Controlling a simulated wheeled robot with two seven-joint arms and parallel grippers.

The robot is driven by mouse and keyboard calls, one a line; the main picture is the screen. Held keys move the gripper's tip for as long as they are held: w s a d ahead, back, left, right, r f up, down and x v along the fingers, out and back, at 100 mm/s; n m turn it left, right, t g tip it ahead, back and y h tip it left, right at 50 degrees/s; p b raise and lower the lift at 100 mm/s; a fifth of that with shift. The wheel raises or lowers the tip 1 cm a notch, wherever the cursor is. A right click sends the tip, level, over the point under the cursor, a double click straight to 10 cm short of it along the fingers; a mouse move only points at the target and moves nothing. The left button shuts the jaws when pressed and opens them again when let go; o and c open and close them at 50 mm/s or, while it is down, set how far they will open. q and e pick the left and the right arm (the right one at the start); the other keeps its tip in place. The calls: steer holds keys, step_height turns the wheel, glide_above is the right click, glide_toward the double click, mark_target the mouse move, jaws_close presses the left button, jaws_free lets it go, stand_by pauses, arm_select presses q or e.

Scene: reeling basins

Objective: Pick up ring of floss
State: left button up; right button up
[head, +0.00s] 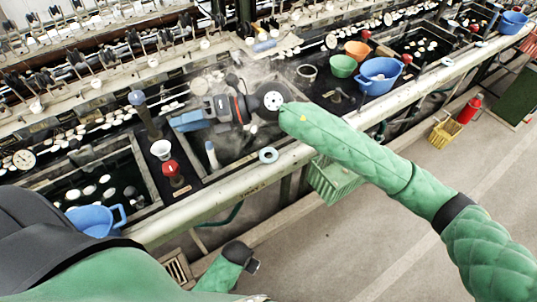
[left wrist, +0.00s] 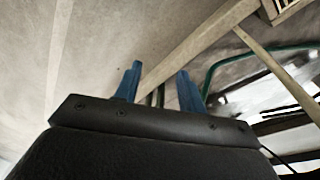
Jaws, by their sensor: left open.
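A light blue ring (head: 262,157), which looks like the ring of floss, lies flat on the front edge of the bench in the head view. My right gripper (head: 178,121) reaches over the steaming basin, up and left of the ring and apart from it. Its blue fingers point left, and the gap between them does not show clearly. My left gripper (left wrist: 159,72) shows in the left wrist view with its two blue fingers apart and nothing between them. It faces the floor and the bench's underside. The ring is not in the left wrist view.
On the bench are a red-topped post (head: 172,170), a white cup (head: 161,150) and blue (head: 380,86), green (head: 343,66) and orange (head: 357,49) bowls. Another blue bowl (head: 92,222) sits at the left. A green crate (head: 335,182) stands below the bench. The floor at right is mostly open.

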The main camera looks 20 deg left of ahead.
step_height(320, 180, down, 5)
steer(key=w+d+n+t+h, duration=0.1)
steer(key=n+h, duration=0.1)
steer(key=h, duration=0.2)
steer(key=t+h, duration=0.7)
steer(key=h, duration=0.3)
glide_above(273, 150)
steer(key=shift+n, duration=0.3)
steer(key=f, duration=0.8)
steer(key=shift+s+f, duration=0.1)
steer(key=shift+s, duration=0.2)
steer(key=shift+w+f, duration=0.1)
steer(key=shift+f, duration=0.1)
step_height(273, 150, down, 2)
steer(key=shift+f+p, duration=0.1)
steer(key=shift+p, duration=0.35)
steer(key=f+p, duration=0.3)
steer(key=f, duration=0.1)
steer(key=shift+w+a+f, duration=0.1)
steer(key=shift+w, duration=0.15)
arm_select(q)
steer(key=s+a+f, duration=0.1)
steer(key=s+f, duration=0.1)
steer(key=f, duration=0.7)
steer(key=s+f, duration=0.3)
steer(key=f, duration=0.6)
steer(key=shift+a+f, duration=0.35)
steer(key=shift+f, duration=0.05)
arm_select(e)
steer(key=shift+f, duration=0.5)
